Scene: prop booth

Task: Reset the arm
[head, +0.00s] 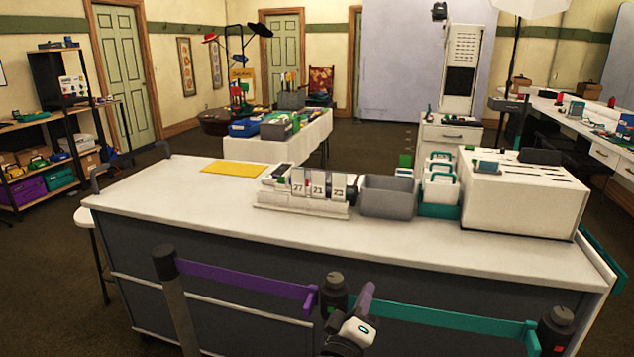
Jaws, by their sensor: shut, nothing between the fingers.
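My gripper (366,292) shows at the bottom centre of the head view. Its fingers point up and away from me, and they are shut with nothing between them. The dark and white wrist part (354,331) shows behind the fingers, and the rest of my arm is cut off by the lower edge. In the picture the gripper overlaps the middle barrier post (334,292); I cannot tell whether they touch. The white-topped counter (165,200) stands beyond it, and the gripper holds nothing from there.
A purple belt (240,277) and a teal belt (440,318) run between posts in front of the counter. The counter holds a grey bin (388,197), a number flip display (305,190) and a white slotted box (525,195). Open floor (45,270) lies to the left.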

